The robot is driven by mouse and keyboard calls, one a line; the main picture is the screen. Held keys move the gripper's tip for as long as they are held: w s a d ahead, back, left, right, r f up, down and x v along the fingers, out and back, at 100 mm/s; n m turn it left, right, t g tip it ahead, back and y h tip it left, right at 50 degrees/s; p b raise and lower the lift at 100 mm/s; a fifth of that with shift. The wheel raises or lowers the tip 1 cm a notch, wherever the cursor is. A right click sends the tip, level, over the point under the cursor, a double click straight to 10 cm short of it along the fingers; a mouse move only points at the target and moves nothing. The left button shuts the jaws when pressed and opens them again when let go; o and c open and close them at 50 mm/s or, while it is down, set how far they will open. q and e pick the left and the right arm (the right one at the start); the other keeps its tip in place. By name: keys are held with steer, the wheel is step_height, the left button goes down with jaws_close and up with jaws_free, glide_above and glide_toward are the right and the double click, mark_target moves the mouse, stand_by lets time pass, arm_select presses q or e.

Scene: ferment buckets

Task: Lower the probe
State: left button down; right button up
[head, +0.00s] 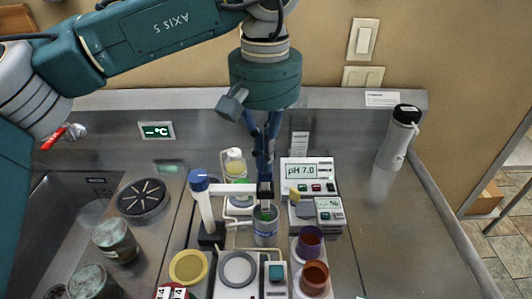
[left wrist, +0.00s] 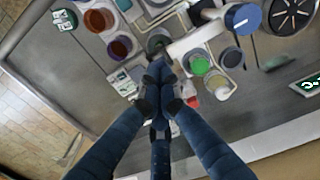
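The probe stand (head: 205,212) has a blue knob (head: 198,179) on its post and a white arm (head: 232,188) reaching right to a dark clamp (head: 265,190). Below the clamp, the probe (head: 265,210), with a green part, stands over or in a grey jar (head: 265,230); its tip is hidden. My left gripper (head: 264,178) points down at the clamp end, its fingers drawn together. In the left wrist view the fingertips (left wrist: 159,75) meet beside the end of the white arm (left wrist: 195,42). I cannot tell whether they pinch anything. My right gripper is not in view.
A pH meter (head: 306,172) reading 7.0 stands right of the jar. Purple (head: 309,241) and brown (head: 314,276) cups stand in front right. A yellow-capped bottle (head: 235,165) is behind the arm. A white flask (head: 396,140) stands far right, with clear counter (head: 400,235) before it.

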arm_select(q)
steer(key=shift+f+b, duration=0.55)
steer(key=shift+f, duration=0.4)
steer(key=shift+r+p, duration=2.2)
steer(key=shift+r, duration=0.45)
steer(key=shift+f, duration=0.1)
